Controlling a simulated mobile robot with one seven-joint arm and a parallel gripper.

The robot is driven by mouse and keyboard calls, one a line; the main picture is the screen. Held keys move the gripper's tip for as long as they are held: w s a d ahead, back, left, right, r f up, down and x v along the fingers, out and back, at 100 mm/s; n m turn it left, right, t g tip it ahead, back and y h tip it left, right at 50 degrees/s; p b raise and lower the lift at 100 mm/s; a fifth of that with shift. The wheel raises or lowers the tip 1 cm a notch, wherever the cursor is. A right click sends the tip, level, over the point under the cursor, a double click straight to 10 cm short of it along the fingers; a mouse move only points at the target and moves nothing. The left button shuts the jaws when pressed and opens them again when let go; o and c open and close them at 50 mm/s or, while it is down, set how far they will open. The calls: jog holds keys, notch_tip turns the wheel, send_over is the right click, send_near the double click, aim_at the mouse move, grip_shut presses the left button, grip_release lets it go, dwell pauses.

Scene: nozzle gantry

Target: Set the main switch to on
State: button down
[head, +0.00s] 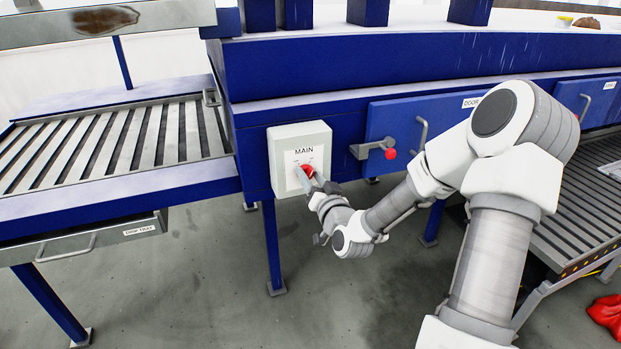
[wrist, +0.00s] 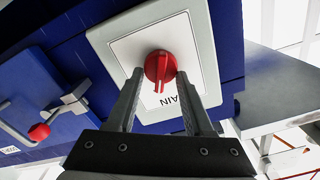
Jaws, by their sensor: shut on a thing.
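The main switch is a red rotary knob (wrist: 158,68) on a pale grey box (head: 318,140) labelled MAIN, fixed to the front of the blue machine frame. In the wrist view the knob sits in the middle of a white plate, with its handle ridge nearly upright in that picture. My gripper (head: 308,178) is at the box front, its fingers reaching the knob. In the wrist view the gripper (wrist: 158,80) has one finger on each side of the knob, shut on it. In the head view the fingers partly hide the knob, and its on and off marks are too small to read.
A blue door (head: 392,125) with a latch and red ball handle (head: 390,154) is right of the box. A roller conveyor (head: 110,145) and a drip tray (head: 90,240) are at the left. A red cloth-like heap (head: 606,312) lies at the lower right. Floor below the box is open.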

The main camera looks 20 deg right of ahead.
jog(key=shift+m, duration=0.5)
jog(key=shift+c, duration=1.5)
grip_release()
jog(key=shift+s, duration=0.15)
